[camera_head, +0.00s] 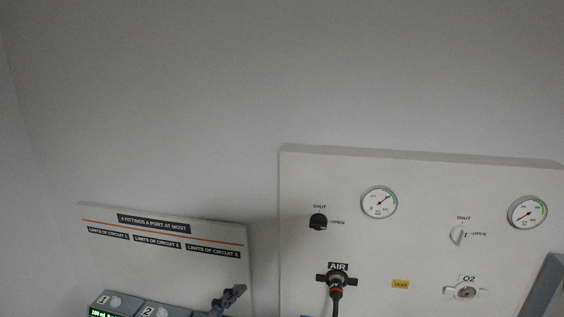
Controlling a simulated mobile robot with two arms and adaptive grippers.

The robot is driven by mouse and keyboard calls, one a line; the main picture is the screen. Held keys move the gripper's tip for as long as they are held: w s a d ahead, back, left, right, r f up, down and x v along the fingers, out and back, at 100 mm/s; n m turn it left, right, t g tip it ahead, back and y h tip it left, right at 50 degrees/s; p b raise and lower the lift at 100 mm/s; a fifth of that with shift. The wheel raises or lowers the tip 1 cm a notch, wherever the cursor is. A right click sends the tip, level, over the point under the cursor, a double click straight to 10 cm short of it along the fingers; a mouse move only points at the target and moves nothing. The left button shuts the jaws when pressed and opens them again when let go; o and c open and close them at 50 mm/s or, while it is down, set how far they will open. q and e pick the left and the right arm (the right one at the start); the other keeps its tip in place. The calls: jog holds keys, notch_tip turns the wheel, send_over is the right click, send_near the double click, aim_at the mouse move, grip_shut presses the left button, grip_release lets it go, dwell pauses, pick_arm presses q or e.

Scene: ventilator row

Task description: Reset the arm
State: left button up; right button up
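A dark grey jointed part (228,299) at the bottom edge, in front of the left sign board, looks like the fingers of my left gripper. Only a small piece shows, and I cannot tell whether it is open or shut or holds anything. It is apart from the wall panel to its right. My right gripper is not in view.
The white wall panel (425,225) carries a black knob (318,221), a white knob (458,236), two gauges, an AIR port with a dark hose (336,296), and an O2 port (466,292) without a hose. Numbered units (113,303) stand below the sign board (160,262).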

pick_arm(q)
jog(key=s+a+f+n+g+y, duration=0.3)
jog(key=s+a+f+n, duration=0.15)
jog(key=f, duration=0.35)
jog(key=s+a+f+n+g+y, duration=0.2)
jog(key=s+a+f+n, duration=0.2)
jog(key=f+n, duration=0.3)
jog(key=s+a+f+n+g+y, duration=0.1)
jog(key=s+a+f+n+g, duration=0.2)
jog(key=s+f, duration=0.3)
jog(key=s+a+f+n+g, duration=0.2)
jog(key=s+f+n+g, duration=0.15)
jog(key=s, duration=0.45)
notch_tip(320, 180, down, 34)
jog(key=s+m+b, duration=0.1)
jog(key=b, duration=0.7)
jog(key=s+a+f+g+b, duration=0.1)
jog(key=s+f+b, duration=0.2)
jog(key=s+f, duration=0.5)
jog(key=s+a+f+g+b, duration=0.1)
jog(key=s+a+f+b, duration=0.1)
jog(key=s+f, duration=0.6)
notch_tip(320, 180, down, 8)
jog(key=shift+s+r+m+y+b, duration=0.2)
jog(key=shift+s+m+y+b, duration=0.15)
jog(key=shift+b, duration=0.45)
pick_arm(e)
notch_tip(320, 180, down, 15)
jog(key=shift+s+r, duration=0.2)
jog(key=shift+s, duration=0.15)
